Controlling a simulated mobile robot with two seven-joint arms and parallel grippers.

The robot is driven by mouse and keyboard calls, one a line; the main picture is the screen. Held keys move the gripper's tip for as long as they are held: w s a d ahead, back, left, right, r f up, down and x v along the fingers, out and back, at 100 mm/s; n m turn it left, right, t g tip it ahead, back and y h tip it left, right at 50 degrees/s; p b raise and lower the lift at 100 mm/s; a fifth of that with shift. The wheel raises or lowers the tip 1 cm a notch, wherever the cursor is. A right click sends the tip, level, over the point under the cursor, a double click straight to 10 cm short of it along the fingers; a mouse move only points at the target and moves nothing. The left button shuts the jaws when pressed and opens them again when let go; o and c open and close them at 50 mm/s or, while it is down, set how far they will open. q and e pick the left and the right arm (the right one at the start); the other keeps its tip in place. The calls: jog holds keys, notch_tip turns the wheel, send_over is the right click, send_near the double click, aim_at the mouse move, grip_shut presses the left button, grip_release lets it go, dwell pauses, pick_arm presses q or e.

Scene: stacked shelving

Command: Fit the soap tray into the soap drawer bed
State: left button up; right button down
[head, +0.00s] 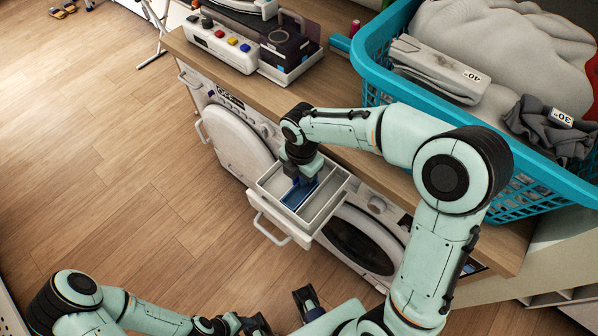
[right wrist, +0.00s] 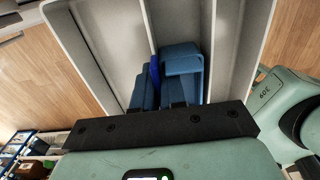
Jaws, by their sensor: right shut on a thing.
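The blue soap tray (head: 298,196) is at the open soap drawer (head: 325,214), over its middle part. My right gripper (head: 301,179) points down from above and is shut on the tray. In the right wrist view the tray (right wrist: 182,72) shows just beyond the fingers (right wrist: 160,106), between the drawer's pale dividers (right wrist: 213,45). A darker blue strip stands by the left divider. The tray's underside is hidden, so I cannot tell whether it rests on the bed. My left gripper (head: 256,324) is low at the bottom edge of the head view, partly cut off, away from the drawer.
The drawer juts from a white washer under the wooden counter (head: 400,192). A round white door (head: 238,150) stands open to the left. A blue laundry basket (head: 372,68) holds clothes on the counter at right. A button panel (head: 222,42) is at back left. Wooden floor is clear at left.

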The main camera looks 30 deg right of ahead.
dwell(0.3)
jog(key=shift+f+b, duration=1.45)
jog(key=shift+f, duration=1.05)
jog(key=shift+p, duration=0.35)
jog(key=shift+f+b, duration=0.65)
jog(key=shift+f, duration=0.75)
dwell(0.5)
dwell(0.6)
jog(key=shift+f, duration=0.2)
dwell(0.3)
jog(key=shift+p, duration=0.45)
dwell(0.8)
dwell(0.4)
jog(key=c, duration=1.4)
grip_release()
jog(key=shift+f, duration=0.1)
